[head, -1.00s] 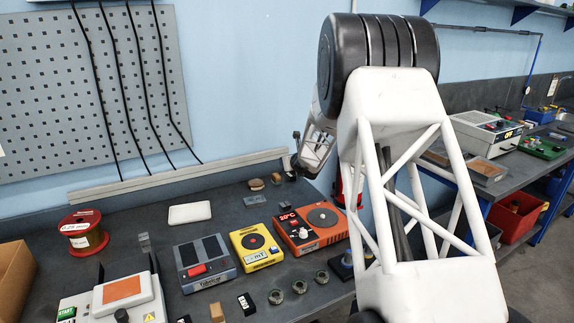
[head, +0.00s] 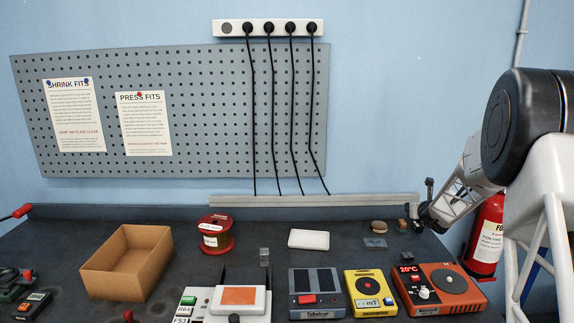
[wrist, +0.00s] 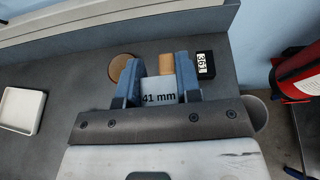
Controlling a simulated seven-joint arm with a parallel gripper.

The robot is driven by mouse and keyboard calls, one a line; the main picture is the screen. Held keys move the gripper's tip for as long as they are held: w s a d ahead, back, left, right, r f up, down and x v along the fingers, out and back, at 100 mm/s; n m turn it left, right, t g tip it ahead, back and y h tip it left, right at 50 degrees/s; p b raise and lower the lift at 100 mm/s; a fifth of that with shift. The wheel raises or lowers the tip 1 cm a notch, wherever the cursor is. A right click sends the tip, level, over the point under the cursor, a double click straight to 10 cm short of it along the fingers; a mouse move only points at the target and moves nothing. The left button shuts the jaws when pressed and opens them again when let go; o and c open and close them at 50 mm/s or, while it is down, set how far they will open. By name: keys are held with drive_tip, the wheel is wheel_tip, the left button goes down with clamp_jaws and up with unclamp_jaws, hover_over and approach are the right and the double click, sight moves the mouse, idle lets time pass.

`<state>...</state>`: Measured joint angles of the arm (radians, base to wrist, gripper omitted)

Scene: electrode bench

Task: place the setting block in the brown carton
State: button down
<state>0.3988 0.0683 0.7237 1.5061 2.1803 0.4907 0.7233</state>
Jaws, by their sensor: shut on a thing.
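My gripper (wrist: 158,78) is shut on a grey block marked "41 mm" (wrist: 158,97), which sits between its two blue-grey fingers in the wrist view. In the head view, my gripper (head: 424,214) is small and at the back right of the bench, so its grip is hard to make out there. The brown carton (head: 112,284) stands open at the left of the bench, far to the left of my gripper. The inside that shows looks empty.
A wire spool (head: 216,241) and a white tray (head: 308,239) lie between the carton and my gripper. Devices, including an orange hotplate (head: 455,287), line the front. A wooden block (wrist: 166,64) and a black numbered block (wrist: 205,65) are close by my gripper. A fire extinguisher (head: 487,240) hangs at right.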

drive_tip(key=s+a+r, duration=0.2)
drive_tip(key=a+r, duration=0.1)
drive_tip(key=a, duration=1.2)
drive_tip(key=s+a+r, duration=0.2)
drive_tip(key=a+r, duration=0.2)
drive_tip(key=a, duration=1.1)
drive_tip(key=shift+s+a, duration=0.2)
drive_tip(key=shift+a, duration=0.1)
